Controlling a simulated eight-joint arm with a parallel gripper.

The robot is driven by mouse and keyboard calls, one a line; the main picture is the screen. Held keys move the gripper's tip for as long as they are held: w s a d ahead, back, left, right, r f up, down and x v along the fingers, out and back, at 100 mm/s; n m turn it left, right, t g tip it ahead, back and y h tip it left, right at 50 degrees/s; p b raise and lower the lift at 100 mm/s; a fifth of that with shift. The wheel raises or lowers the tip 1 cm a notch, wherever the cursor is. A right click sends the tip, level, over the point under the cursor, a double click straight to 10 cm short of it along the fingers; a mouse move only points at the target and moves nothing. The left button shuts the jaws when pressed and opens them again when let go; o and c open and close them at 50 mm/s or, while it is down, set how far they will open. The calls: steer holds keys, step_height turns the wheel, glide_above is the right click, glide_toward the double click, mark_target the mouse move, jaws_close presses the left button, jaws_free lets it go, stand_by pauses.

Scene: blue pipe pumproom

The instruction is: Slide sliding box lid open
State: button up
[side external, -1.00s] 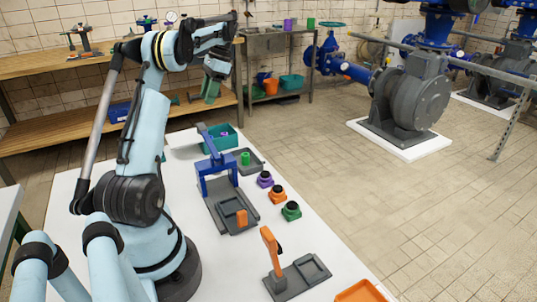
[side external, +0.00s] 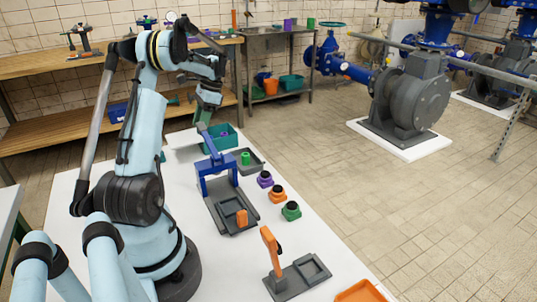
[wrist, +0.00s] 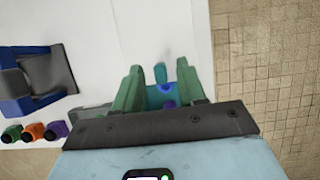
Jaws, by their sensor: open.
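A teal box (side external: 219,138) stands at the far end of the white table in the side view, with something purple inside. It also shows partly between my fingers in the wrist view (wrist: 154,97), with blue and purple things in it. A small teal upright piece (wrist: 160,73) stands at its far side; whether it belongs to the lid, I cannot tell. A separate lid is not clear in either view. My gripper (side external: 206,112) hangs above and near the box, its green fingers (wrist: 159,66) apart and empty. My gripper's body hides the near part of the box in the wrist view.
A blue frame (side external: 217,170) on a grey base, a grey tray with a green cylinder (side external: 245,158), and purple (side external: 265,179), orange (side external: 278,193) and green (side external: 291,211) knobs stand nearer. An orange lever (side external: 271,250) is in front. Wooden shelves (side external: 80,65) are behind.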

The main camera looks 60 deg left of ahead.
jaws_close()
steer(key=shift+s, duration=0.65)
jaws_free()
steer(key=shift+w+r, duration=0.1)
steer(key=v, duration=1.2)
